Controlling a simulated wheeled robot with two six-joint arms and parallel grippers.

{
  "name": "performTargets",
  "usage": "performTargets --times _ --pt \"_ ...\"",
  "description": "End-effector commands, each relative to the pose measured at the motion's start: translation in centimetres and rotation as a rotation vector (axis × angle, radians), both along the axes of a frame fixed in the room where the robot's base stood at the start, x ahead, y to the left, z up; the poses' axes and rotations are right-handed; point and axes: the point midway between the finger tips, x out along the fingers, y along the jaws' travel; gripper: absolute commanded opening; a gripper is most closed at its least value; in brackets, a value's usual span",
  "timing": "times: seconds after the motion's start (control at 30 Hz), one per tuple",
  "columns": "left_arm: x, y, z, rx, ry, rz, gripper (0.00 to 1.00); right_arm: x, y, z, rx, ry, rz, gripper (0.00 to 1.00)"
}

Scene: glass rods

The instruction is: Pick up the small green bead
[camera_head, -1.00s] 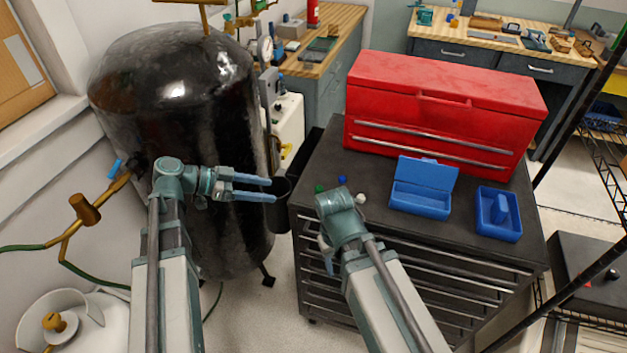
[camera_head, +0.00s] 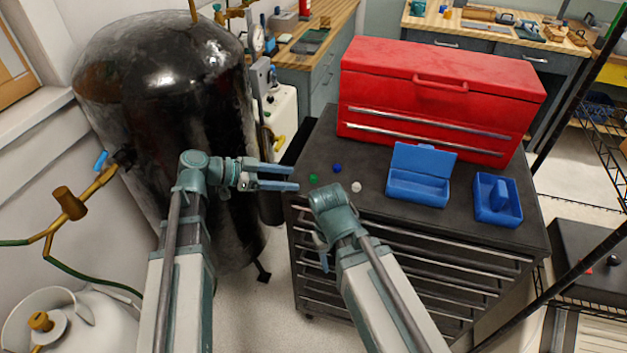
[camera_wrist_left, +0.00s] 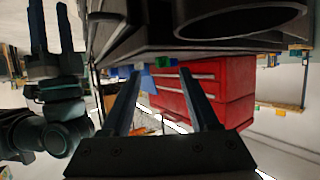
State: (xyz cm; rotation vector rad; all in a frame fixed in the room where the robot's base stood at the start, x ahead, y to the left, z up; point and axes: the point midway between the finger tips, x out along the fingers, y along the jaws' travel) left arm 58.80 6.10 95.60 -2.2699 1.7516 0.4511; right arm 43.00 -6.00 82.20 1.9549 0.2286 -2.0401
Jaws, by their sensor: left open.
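The small green bead (camera_head: 313,178) sits near the left edge of the black cabinet top (camera_head: 400,215). My left gripper (camera_head: 297,178) is open and empty, its two blue-grey fingers pointing right, just left of the bead in the head view. In the left wrist view, which looks upside down, a small green shape (camera_wrist_left: 162,62), apparently the bead, shows beyond and between the open fingers (camera_wrist_left: 162,85). My right gripper (camera_head: 325,260) hangs by the cabinet's front, partly hidden by its own wrist. Its two fingers show apart in the left wrist view (camera_wrist_left: 51,25).
A blue bead (camera_head: 337,168) and a white bead (camera_head: 356,187) lie near the green one. An open blue box (camera_head: 418,190) and a blue tray (camera_head: 480,203) stand further right. A red toolbox (camera_head: 440,95) stands behind. A black tank (camera_head: 160,110) is at left.

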Motion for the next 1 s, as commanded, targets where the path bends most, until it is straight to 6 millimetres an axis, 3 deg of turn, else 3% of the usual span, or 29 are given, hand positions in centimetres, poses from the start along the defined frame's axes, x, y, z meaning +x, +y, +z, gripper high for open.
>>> performTargets --times 0.17,0.5,0.7,0.77,1.0 --pt "0.3 -0.8 -0.2 0.0 0.0 -0.001 0.61 0.0 0.0 -0.2 0.0 0.0 0.0 0.5" --pt "1.6 -4.7 -1.5 0.001 0.001 -0.002 0.61 0.0 0.0 -1.5 0.0 0.0 0.0 0.5" --pt "1.6 -4.8 -1.4 0.0 0.001 0.0 0.61 0.0 0.0 -1.4 0.0 0.0 0.0 0.5" --pt "1.6 -4.8 -1.4 0.0 0.001 0.0 0.54 0.0 0.0 -1.4 0.0 0.0 0.0 0.5" --pt "1.6 -4.8 -1.4 0.0 0.0 0.0 0.11 0.0 0.0 -1.4 0.0 0.0 0.0 0.5"
